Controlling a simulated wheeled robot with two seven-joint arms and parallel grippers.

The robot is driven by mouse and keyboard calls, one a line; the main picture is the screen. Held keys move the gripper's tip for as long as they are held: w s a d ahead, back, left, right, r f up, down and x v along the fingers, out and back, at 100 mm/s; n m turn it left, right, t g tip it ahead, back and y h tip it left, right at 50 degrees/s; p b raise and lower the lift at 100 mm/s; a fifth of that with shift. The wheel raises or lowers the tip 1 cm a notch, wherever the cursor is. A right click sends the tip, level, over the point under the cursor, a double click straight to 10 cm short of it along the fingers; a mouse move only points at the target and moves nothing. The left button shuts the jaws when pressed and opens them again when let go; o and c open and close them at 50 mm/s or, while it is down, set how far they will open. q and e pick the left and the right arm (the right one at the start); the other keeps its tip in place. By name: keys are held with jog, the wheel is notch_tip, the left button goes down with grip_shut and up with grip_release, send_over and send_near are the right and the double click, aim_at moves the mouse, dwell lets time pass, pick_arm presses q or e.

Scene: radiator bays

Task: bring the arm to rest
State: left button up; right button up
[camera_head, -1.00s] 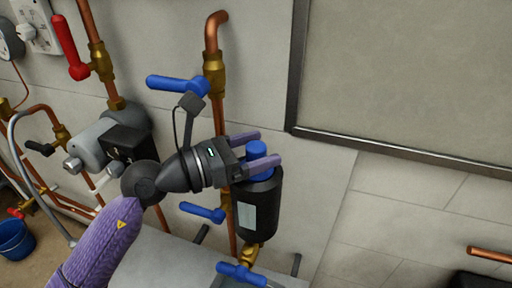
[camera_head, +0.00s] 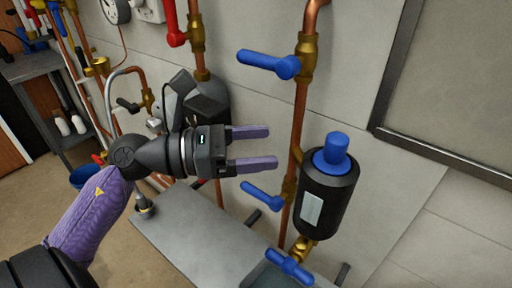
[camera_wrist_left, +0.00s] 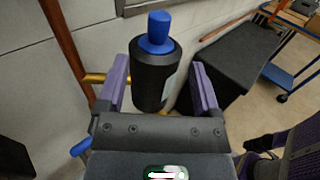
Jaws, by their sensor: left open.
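My left gripper (camera_head: 252,148) is open and empty in the head view, with its two purple fingers pointing right. Its arm comes in from the lower left. A black cylinder (camera_head: 325,207) with a blue cap (camera_head: 333,152) stands to the right of the fingertips, with a gap between. In the left wrist view the black cylinder (camera_wrist_left: 149,82) and its blue cap (camera_wrist_left: 158,32) show ahead, beyond and between the purple fingers (camera_wrist_left: 162,82).
Copper pipes with blue valve handles (camera_head: 268,63) and a red handle (camera_head: 172,22) run up the wall. A grey ledge (camera_head: 205,245) lies below the gripper. A framed board (camera_head: 450,80) hangs at the right. A dark shelf (camera_head: 40,68) stands at the back left.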

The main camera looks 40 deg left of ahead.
pick_arm(q)
jog(key=shift+a, duration=0.1)
pick_arm(e)
jog(key=shift+a, duration=0.2)
